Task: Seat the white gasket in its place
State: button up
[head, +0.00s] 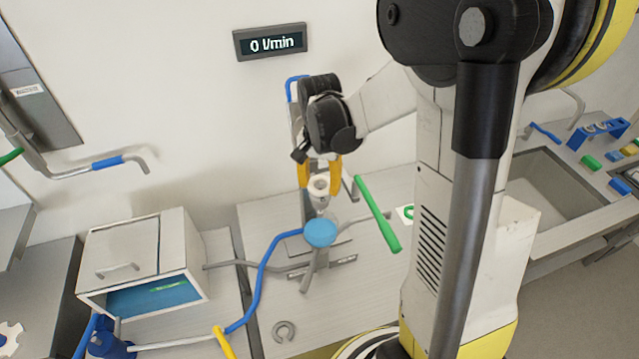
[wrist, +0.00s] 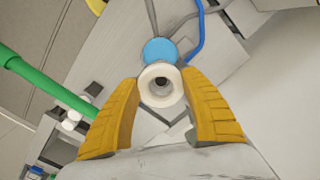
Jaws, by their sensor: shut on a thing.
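The white gasket (head: 319,185) is a thick white ring with a dark hole. It sits between the two yellow fingertips of my gripper (head: 319,174), which is shut on it. In the wrist view, the gasket (wrist: 149,78) shows its round face between the yellow fingers of my gripper (wrist: 161,92). A round blue cap (head: 320,233) on the grey pipe fitting is just below it in the head view. The blue cap (wrist: 160,50) also shows beyond the gasket in the wrist view. Whether the gasket touches the fitting under it is unclear.
A green lever (head: 378,215) slants close to the right of my gripper. A blue pipe (head: 262,275) curves away to the left. A grey open ring (head: 284,331) lies on the counter (head: 265,225). A white box (head: 145,262) stands left; a display (head: 270,41) reads 0 l/min.

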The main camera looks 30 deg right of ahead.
jog(key=shift+f+b, duration=1.2)
jog(key=shift+b, duration=0.55)
dwell(2.4)
jog(key=o, duration=1)
jog(key=shift+o, duration=0.2)
jog(key=shift+r+p, duration=2.4)
jog(key=shift+r, duration=1.2)
jog(key=shift+f, duration=0.15)
